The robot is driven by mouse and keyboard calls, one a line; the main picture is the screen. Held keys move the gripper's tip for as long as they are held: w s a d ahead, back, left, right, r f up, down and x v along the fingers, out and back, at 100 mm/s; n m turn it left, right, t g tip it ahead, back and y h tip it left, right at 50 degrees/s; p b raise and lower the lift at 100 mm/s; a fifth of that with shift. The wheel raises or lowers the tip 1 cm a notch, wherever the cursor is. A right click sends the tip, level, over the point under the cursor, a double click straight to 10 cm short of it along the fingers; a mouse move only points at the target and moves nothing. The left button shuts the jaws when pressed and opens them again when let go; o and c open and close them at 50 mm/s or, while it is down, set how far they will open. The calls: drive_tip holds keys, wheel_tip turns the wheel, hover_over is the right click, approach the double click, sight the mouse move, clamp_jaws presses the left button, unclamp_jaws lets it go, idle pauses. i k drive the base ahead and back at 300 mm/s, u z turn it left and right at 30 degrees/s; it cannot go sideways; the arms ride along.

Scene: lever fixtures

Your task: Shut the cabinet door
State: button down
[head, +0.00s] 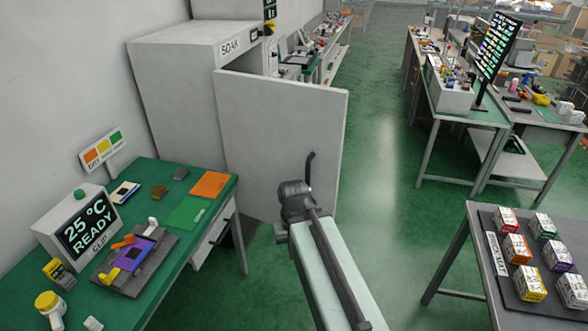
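The light grey cabinet (180,85), labelled SOAK, stands against the wall at upper left in the head view. Its flat grey door (270,130) stands open, swung out to the right of the cabinet. A black curved handle (310,168) is on the door near its free edge. My arm reaches up from the bottom, and my gripper (295,190) is at the lower part of the door, just left of and below the handle. I cannot tell whether it touches the door. Its fingers are too small and dark to show whether they are open.
A green-topped bench (150,190) with a display box (80,225) and a drawer stands at left, close to the door. A table (470,265) with several small boxes is at lower right. More benches stand behind. Green floor (385,180) is clear right of the door.

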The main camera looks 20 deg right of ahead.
sight(274, 131)
drive_tip(key=z, duration=0.1)
drive_tip(key=i, duration=1)
drive_tip(key=z, duration=0.05)
drive_tip(key=k, duration=1.05)
drive_tip(key=u, duration=1)
drive_tip(key=i, duration=1)
drive_tip(key=z, duration=0.1)
